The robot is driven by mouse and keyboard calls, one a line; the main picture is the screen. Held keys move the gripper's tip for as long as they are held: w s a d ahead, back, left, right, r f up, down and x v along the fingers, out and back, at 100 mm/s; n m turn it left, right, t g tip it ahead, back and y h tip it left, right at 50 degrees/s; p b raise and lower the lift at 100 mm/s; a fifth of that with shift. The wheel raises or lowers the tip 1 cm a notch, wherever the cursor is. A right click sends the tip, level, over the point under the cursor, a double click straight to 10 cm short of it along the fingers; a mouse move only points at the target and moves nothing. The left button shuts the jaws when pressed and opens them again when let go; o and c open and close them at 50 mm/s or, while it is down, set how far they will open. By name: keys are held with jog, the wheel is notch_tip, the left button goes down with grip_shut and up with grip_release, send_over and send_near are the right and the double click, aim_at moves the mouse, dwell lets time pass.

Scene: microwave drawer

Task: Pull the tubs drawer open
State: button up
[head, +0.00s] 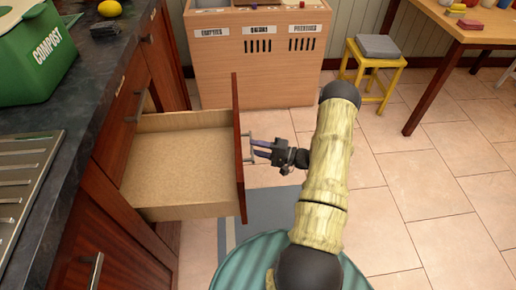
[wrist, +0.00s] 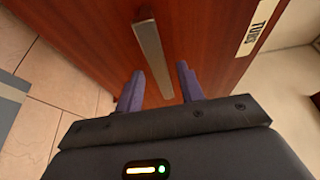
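The tubs drawer has a red-brown front (head: 239,150) and a pale wooden inside (head: 180,165), which looks empty. It stands well out from the counter in the head view. In the wrist view its front (wrist: 215,45) carries a white label reading TUBS (wrist: 258,27). Its metal bar handle (wrist: 153,55) also shows in the head view (head: 249,148). My gripper (head: 260,149) is at the handle, outside the drawer front. In the wrist view my gripper's fingers (wrist: 160,88) are apart, one on each side of the handle's near end, with visible gaps. Firm contact does not show.
A green compost bin (head: 35,50) and a metal drainer (head: 22,175) stand on the dark counter (head: 95,75). A wooden sorting cabinet (head: 255,75) is behind the drawer. A yellow stool (head: 375,62) and a table (head: 450,35) stand at right. Tiled floor (head: 440,215) is clear at right.

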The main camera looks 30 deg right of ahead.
jog(key=p+v, duration=0.2)
jog(key=v, duration=1.5)
jog(key=shift+s, duration=0.25)
jog(key=shift+w+d, duration=0.1)
jog(key=w+a+r+n+h, duration=0.1)
jog(key=w+r+n+h, duration=0.2)
jog(key=w, duration=0.4)
jog(key=w+a+r+h, duration=0.1)
jog(key=w+r+h, duration=0.25)
jog(key=w, duration=0.35)
jog(key=w+a+r+n+g+h, duration=0.1)
jog(key=w+a+r+n+h, duration=0.2)
jog(key=r+h, duration=0.35)
jog(key=s+a+r+g, duration=0.2)
jog(key=s+a, duration=0.4)
jog(key=s, duration=0.1)
jog(key=s+a+r+n+g, duration=0.1)
jog(key=s+a+r+g, duration=0.2)
jog(key=s+a, duration=0.4)
jog(key=s+a+r+n+g, duration=0.1)
jog(key=s+a+r+g, duration=0.2)
jog(key=s+a, duration=0.4)
jog(key=shift+s+a+r, duration=0.1)
jog(key=shift+s, duration=0.3)
jog(key=shift+s+a+r, duration=0.1)
jog(key=shift+s, duration=0.3)
notch_tip(320, 180, up, 30)
jog(key=p, duration=3)
jog(key=shift+p, duration=0.4)
